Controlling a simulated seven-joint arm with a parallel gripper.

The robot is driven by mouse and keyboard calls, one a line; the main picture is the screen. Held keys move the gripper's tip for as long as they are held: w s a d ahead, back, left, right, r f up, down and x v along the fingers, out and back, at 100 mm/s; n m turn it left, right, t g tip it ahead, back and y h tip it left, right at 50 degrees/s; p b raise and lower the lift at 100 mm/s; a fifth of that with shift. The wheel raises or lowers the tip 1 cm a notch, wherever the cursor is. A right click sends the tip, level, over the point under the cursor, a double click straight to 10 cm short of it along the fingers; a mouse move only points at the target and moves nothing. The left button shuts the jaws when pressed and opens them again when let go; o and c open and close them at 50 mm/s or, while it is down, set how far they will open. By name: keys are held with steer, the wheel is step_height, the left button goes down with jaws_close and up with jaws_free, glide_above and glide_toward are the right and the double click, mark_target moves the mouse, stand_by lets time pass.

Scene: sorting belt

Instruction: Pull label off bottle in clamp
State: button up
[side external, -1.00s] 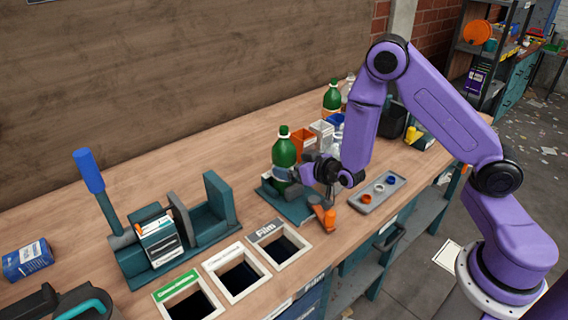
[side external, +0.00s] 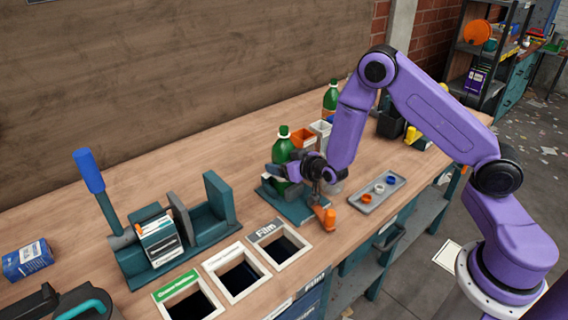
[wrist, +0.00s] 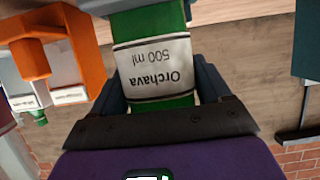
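My gripper's dark fingers (wrist: 163,90) are spread on either side of the bottle. I cannot tell whether they touch it. The label lies around the bottle.
Framed openings (side external: 237,279), one marked "Film", lie at the bench front. A grey tray (side external: 362,204) with coloured caps is to the right. An orange bin (side external: 303,137) and another green bottle (side external: 330,97) stand behind. A teal fixture with a blue-handled lever (side external: 89,171) is left.

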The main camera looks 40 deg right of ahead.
mark_target(284, 127)
steer(key=shift+o, duration=0.8)
steer(key=shift+r, duration=1.6)
steer(key=shift+r, duration=2.4)
steer(key=shift+r, duration=2.5)
steer(key=shift+r, duration=2.5)
steer(key=shift+r, duration=0.15)
steer(key=shift+r, duration=0.85)
